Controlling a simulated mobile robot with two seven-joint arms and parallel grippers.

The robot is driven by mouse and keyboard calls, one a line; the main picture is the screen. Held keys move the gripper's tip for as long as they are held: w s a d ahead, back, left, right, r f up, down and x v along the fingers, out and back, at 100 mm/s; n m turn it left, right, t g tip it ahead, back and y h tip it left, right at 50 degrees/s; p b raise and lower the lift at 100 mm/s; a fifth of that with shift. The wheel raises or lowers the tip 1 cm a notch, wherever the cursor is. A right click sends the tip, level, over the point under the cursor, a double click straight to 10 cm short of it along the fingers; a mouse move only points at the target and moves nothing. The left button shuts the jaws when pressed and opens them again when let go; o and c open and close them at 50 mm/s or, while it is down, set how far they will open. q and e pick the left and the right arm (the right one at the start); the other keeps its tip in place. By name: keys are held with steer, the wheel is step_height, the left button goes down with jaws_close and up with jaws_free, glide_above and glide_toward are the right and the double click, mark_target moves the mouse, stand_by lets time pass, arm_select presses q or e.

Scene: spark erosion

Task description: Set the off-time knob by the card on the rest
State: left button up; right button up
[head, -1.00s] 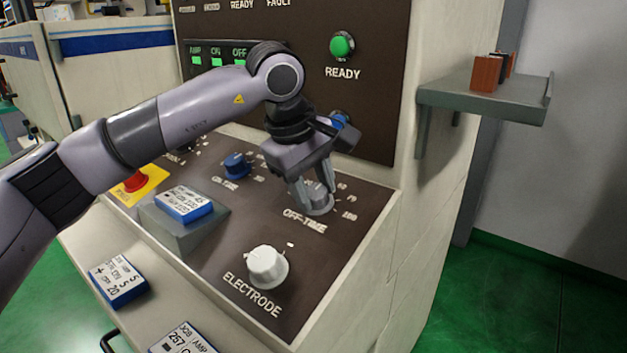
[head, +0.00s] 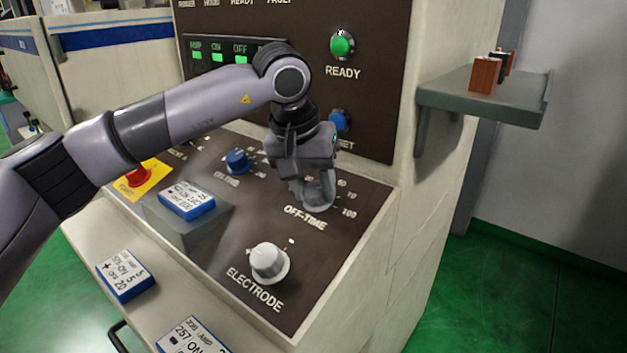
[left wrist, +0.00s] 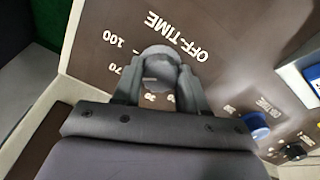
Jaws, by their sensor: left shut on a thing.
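The grey off-time knob (head: 322,200) sits above the OFF-TIME lettering on the sloped dark panel, partly hidden by my fingers. My left gripper (head: 316,192) comes down from above and is shut on it. In the left wrist view the fingers of my left gripper (left wrist: 160,85) hold the round off-time knob (left wrist: 159,64) from both sides. Its pointer mark is not clear. The card (head: 187,200), white with a blue edge, lies on the grey rest (head: 190,232) left of the knob. Its small print is hard to read; its bottom line seems to say 100. My right gripper is out of view.
The white electrode knob (head: 269,263) stands nearer on the panel, and the blue on-time knob (head: 237,161) is to the left. A red button (head: 138,177) is farther left. Two other cards (head: 125,276) (head: 190,337) lie on the front ledge. A shelf (head: 484,102) juts out at right.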

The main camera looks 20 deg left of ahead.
arm_select(q)
steer(key=m+p, duration=0.1)
steer(key=m, duration=0.5)
steer(key=shift+m, duration=0.3)
stand_by(0.4)
steer(key=o, duration=1.1)
steer(key=shift+c, duration=0.2)
steer(key=d+b+v, duration=0.1)
steer(key=v, duration=0.6)
steer(key=shift+a, duration=0.45)
steer(key=shift+s, duration=0.2)
